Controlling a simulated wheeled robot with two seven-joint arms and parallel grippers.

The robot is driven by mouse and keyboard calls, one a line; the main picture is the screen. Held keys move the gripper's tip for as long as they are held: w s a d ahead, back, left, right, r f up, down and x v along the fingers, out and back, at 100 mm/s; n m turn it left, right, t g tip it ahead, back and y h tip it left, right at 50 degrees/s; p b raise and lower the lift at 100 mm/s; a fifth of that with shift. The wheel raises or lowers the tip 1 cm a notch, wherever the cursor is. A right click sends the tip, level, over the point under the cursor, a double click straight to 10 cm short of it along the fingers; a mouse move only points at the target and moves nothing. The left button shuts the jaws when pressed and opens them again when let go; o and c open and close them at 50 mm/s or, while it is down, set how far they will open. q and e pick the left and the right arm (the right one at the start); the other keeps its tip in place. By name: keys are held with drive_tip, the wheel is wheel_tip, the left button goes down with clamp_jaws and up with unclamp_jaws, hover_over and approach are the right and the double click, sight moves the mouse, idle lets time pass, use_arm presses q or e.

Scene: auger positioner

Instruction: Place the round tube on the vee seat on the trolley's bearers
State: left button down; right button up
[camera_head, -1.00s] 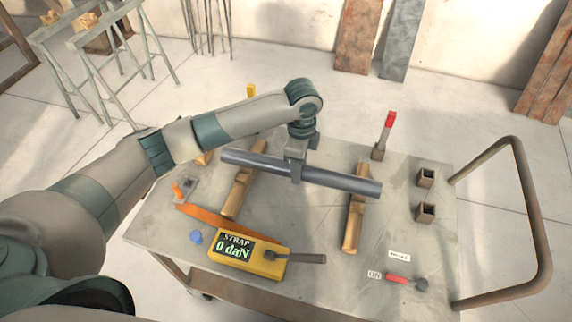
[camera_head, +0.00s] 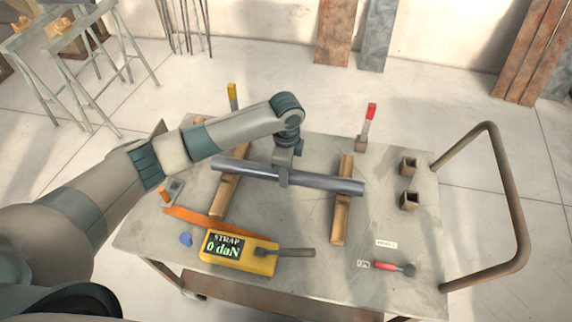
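The round tube (camera_head: 325,183) is a long grey-blue metal tube. It lies level across two wooden bearers, the left bearer (camera_head: 222,200) and the right bearer (camera_head: 342,220), on the trolley (camera_head: 290,218). Both tube ends reach past the bearers. My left gripper (camera_head: 284,180) comes from above and is shut around the tube near its middle. I cannot tell whether the tube touches the bearers. The tube hides the bearer parts under it, so the vee seat does not show clearly. My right gripper is not in view.
A yellow strap gauge (camera_head: 236,252) reading 0 daN and an orange strap (camera_head: 200,218) lie at the front left. A red-handled tool (camera_head: 393,267) lies at the front right. Red (camera_head: 368,125) and yellow (camera_head: 232,97) uprights stand behind. Two square sockets (camera_head: 409,201) sit at the right.

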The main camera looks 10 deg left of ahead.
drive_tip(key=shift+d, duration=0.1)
use_arm(q)
drive_tip(key=c, duration=1.4)
unclamp_jaws()
drive_tip(key=shift+f, duration=0.1)
drive_tip(key=shift+c, duration=0.2)
drive_tip(key=shift+o, duration=1.4)
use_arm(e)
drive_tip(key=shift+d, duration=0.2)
use_arm(q)
wheel_tip(320, 180, up, 9)
drive_tip(key=shift+r+b, duration=0.1)
drive_tip(key=shift+b, duration=1.05)
wheel_tip(320, 180, up, 3)
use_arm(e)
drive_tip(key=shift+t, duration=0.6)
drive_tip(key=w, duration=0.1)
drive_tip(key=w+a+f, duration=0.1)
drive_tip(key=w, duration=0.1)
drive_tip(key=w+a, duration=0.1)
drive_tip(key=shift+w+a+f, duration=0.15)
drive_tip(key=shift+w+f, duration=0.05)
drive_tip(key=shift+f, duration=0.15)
